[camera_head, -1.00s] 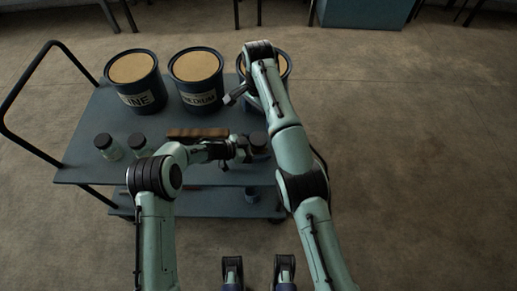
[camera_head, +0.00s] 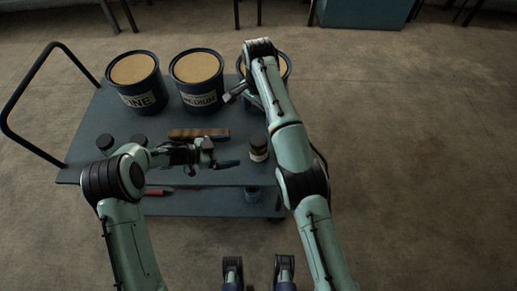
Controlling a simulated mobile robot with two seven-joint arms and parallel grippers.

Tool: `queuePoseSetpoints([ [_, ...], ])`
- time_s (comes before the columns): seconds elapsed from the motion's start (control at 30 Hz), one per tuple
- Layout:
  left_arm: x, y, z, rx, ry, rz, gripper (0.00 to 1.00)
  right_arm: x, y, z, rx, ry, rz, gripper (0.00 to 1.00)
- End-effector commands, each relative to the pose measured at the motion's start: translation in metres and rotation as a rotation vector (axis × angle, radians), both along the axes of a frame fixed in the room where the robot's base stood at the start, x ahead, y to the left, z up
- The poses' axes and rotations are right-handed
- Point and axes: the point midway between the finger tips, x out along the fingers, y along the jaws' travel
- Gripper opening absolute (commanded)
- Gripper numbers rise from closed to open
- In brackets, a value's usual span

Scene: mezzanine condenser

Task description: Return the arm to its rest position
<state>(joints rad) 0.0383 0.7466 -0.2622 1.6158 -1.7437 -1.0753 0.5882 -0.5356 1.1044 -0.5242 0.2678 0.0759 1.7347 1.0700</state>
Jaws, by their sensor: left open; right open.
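My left arm reaches in from the left over the front of the cart. Its gripper (camera_head: 215,158) is open and appears empty, left of and apart from a dark-lidded jar (camera_head: 259,152). A dark blue piece shows by its tip; I cannot tell whether it is a finger or a separate thing. My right arm stretches forward on the right. Its gripper (camera_head: 234,96) is open between the middle and right buckets; its fingers are hard to make out, and its arm hides much of the right bucket.
The blue cart (camera_head: 90,120) carries a bucket labelled FINE (camera_head: 136,92), a bucket labelled MEDIUM (camera_head: 198,92) and a partly hidden third bucket (camera_head: 284,68). A brown block (camera_head: 198,134) lies mid-cart. Two dark-lidded jars stand at left, partly behind my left arm. Floor on the right is clear.

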Motion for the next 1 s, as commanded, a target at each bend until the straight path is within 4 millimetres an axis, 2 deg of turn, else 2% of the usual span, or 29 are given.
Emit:
queuePoseSetpoints([
  [0.17,-0.004,0.008,0.003,0.0,0.002,-0.001,1.0,0.0,0.0,0.001,0.0,0.0,0.0,0.92],
  [0.73,-0.003,0.008,0.005,0.001,0.001,-0.001,1.0,0.0,0.0,0.002,0.0,0.0,0.0,0.92],
  [0.87,-0.001,0.008,0.024,0.0,-0.006,0.0,1.0,0.001,0.0,0.022,0.001,-0.006,0.0,0.92],
  [1.0,0.007,0.008,0.067,0.0,-0.02,0.0,1.0,0.007,0.0,0.066,0.001,-0.021,0.0,0.92],
])
